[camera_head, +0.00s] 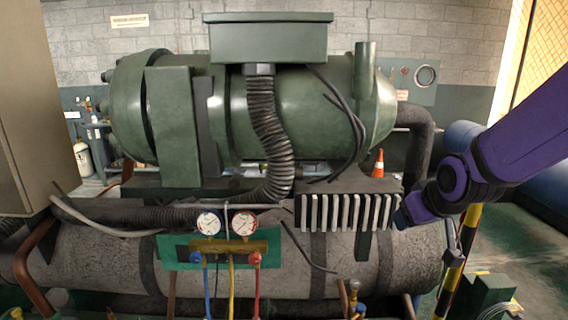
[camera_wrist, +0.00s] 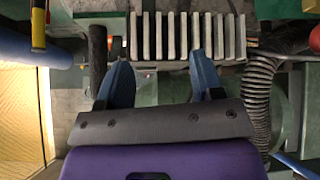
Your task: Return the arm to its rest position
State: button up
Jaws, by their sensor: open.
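My arm (camera_head: 500,150), purple with dark joints, reaches in from the right in the head view. My gripper (camera_head: 402,215) is at its end, close to the right end of the pale finned block (camera_head: 345,212). In the wrist view, the two blue fingers of my gripper (camera_wrist: 160,72) are spread apart with nothing between them. The finned block (camera_wrist: 190,36) lies beyond the fingertips there. I cannot tell whether a finger touches it.
A manifold with two dials (camera_head: 225,224) and coloured hoses hangs left of the fins. The large green compressor (camera_head: 265,105) stands behind. A yellow-black post (camera_head: 460,245) stands below my arm. Green floor (camera_head: 535,265) is open at the lower right.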

jog(key=s+d+r+m+g, duration=0.1)
jog(key=s+r, duration=0.4)
jog(key=s, duration=0.5)
jog(key=s+d+r+m+g, duration=0.1)
jog(key=s+d+r, duration=0.1)
jog(key=s+r, duration=0.4)
jog(key=s, duration=0.5)
jog(key=shift+s+r+g, duration=0.15)
jog(key=shift+s+g, duration=0.05)
jog(key=shift+g, duration=0.1)
